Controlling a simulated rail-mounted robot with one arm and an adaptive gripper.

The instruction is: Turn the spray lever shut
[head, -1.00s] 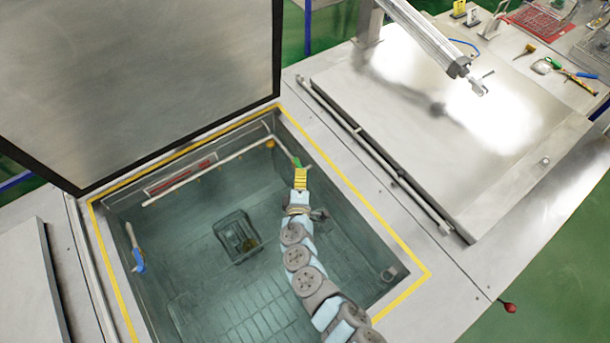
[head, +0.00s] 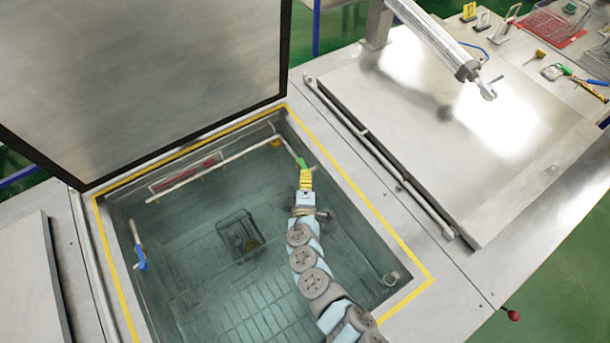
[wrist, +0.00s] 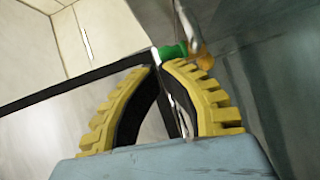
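The spray lever has a green handle (head: 302,163) at the far right corner of the sunken tank (head: 392,301), near the end of the white spray pipe (head: 222,163). In the wrist view the green handle (wrist: 173,51) sits just beyond my fingertips, with an orange-yellow fitting (wrist: 205,61) beside it. My gripper (head: 305,170) has yellow ribbed fingers and reaches up to the handle from the near side. In the wrist view the fingertips (wrist: 159,64) meet or nearly meet beside the green handle. I see no handle between them; whether they touch it is unclear.
A blue-handled lever (head: 141,258) is on the tank's left wall. A dark basket (head: 238,234) lies on the tank floor. The large open lid (head: 140,80) stands behind the tank. A closed lid (head: 450,130) with a cylinder (head: 433,36) above it lies to the right.

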